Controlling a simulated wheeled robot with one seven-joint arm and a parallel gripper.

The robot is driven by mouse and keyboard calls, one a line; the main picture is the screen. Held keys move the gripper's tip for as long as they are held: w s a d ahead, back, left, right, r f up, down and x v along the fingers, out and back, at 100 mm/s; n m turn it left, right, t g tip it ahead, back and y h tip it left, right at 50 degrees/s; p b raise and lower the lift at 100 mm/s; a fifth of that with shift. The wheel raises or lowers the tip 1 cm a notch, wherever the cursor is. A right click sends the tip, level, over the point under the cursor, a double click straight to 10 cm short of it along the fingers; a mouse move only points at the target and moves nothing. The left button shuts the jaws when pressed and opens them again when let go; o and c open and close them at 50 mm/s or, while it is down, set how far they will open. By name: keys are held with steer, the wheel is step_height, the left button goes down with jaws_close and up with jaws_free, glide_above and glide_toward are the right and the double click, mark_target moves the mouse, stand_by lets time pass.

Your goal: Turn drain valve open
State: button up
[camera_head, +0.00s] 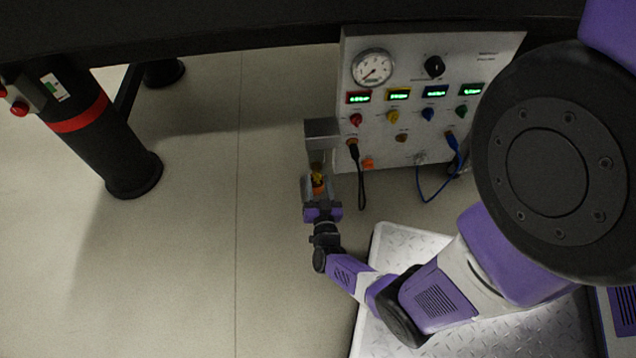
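A small yellow and orange part, which looks like the drain valve (317,178), sits below a grey metal block (321,134) at the left edge of the control panel. My gripper (318,185) reaches up to it from below. Its two grey fingers stand apart, one on each side of the yellow and orange part. The part is small and partly hidden by the gripper, so I cannot tell its handle's angle or whether the fingers touch it.
The white control panel (385,145) carries a round gauge (373,68), a black knob (434,66), green displays and coloured knobs. Black and blue cables (433,190) hang from it. A black table edge crosses above. A black leg (125,150) stands left. The floor (200,260) is clear.

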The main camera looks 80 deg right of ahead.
jaws_close()
steer(key=shift+m, duration=1.6)
steer(key=shift+o, duration=1.1)
jaws_free()
